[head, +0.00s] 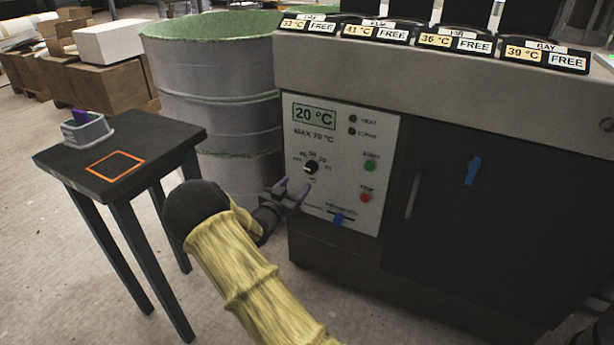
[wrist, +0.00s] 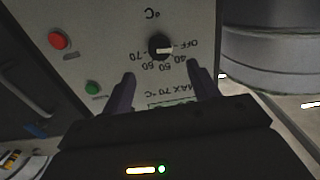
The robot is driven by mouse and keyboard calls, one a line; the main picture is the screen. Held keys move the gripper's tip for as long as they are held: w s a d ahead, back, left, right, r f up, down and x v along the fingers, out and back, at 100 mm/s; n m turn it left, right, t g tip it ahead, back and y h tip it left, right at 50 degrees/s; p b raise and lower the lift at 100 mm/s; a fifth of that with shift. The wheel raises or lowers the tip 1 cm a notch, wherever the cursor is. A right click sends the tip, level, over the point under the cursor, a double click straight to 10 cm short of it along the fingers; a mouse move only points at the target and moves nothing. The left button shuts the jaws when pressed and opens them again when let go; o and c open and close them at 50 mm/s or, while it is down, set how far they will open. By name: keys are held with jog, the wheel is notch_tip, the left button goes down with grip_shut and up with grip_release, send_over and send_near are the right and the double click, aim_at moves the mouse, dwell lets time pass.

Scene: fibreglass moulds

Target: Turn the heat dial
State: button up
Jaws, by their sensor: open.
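The heat dial (head: 310,167) is a black round knob with a light pointer mark on the pale control panel (head: 300,205). In the wrist view the dial (wrist: 160,46) appears upside down, with OFF, 40, 50, 60 and 70 around it; its pointer mark is towards OFF. The display (head: 314,116) above it reads 20 °C, with MAX 70 °C printed below. My gripper (head: 293,190) is open and empty, just below and in front of the dial. In the wrist view its two fingers (wrist: 160,88) are spread apart, and the dial lies beyond their tips, apart from them.
A large drum (head: 215,90) stands behind.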

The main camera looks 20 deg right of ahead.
aim_at(309, 170)
jog(key=b+x, duration=0.2)
jog(key=x, duration=0.6)
jog(key=shift+w+d, duration=0.2)
jog(key=shift+d, duration=0.1)
jog(key=c, duration=1)
